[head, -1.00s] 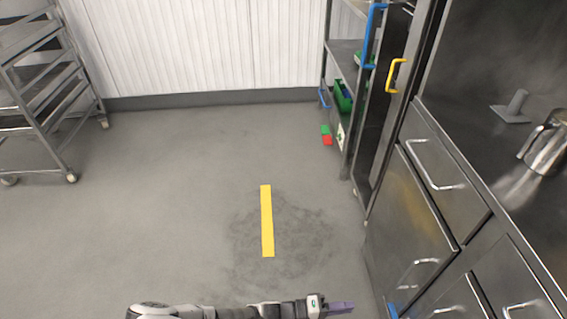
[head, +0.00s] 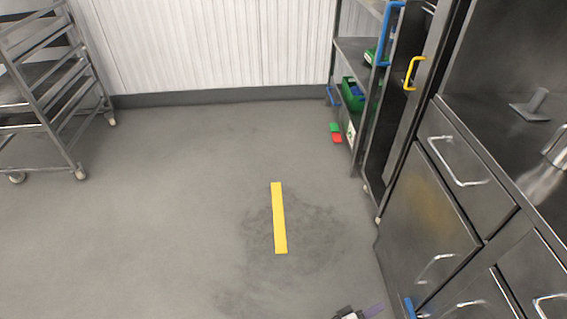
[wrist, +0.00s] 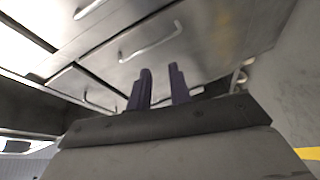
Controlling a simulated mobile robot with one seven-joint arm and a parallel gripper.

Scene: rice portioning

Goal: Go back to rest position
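My gripper (head: 372,311) shows only at the bottom edge of the head view, low beside the steel cabinet. In the wrist view its two purple fingers (wrist: 159,90) stand apart with a gap between them. Nothing shows between the fingers. Behind them is the cabinet front (wrist: 200,50) with its bar handles. Most of my arm is out of the head view.
Steel cabinets (head: 420,220) with drawers and a counter (head: 500,150) line the right side. A shelf unit (head: 349,48) stands at the back right, a wheeled rack (head: 50,100) at the left. The floor around the yellow strip (head: 279,218) is clear.

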